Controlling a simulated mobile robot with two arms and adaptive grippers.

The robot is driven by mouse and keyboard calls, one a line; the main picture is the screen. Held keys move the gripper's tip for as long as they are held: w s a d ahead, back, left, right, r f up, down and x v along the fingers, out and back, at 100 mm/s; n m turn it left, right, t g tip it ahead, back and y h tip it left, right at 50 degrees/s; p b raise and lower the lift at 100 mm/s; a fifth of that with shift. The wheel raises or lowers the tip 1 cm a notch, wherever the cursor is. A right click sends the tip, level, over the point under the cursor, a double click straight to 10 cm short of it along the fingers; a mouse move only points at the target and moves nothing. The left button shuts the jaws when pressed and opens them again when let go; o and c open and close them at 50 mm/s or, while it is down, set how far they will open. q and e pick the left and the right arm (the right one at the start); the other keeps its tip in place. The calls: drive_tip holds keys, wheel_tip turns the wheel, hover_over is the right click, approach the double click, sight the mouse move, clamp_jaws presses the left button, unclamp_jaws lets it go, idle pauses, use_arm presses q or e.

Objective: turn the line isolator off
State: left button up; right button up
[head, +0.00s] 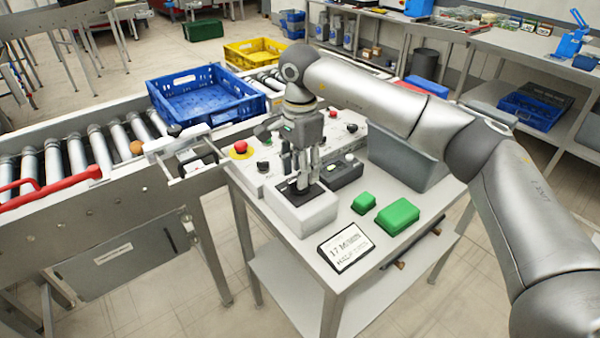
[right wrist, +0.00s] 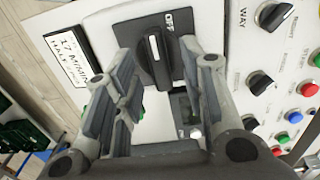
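The line isolator appears to be the pale box (head: 302,212) at the table's near left, with a black top plate. In the right wrist view its black knob (right wrist: 154,60) sits on a dark plate with "OFF" lettering beside it. A white line on the knob runs roughly up and down the picture. My right gripper (head: 301,186) points down over the box. In the wrist view its fingers (right wrist: 165,75) are spread apart, one to each side of the knob, with gaps showing. Contact with the knob cannot be made out. My left gripper is not in view.
A control panel with a red emergency button (head: 240,147) lies behind the isolator. Green blocks (head: 397,216) and a sign (head: 345,247) are to its right and front. A grey bin (head: 405,160) stands behind. The roller conveyor with a blue crate (head: 205,97) is at left.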

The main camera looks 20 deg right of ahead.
wheel_tip(320, 180, up, 11)
drive_tip(key=shift+f, duration=0.2)
idle(0.6)
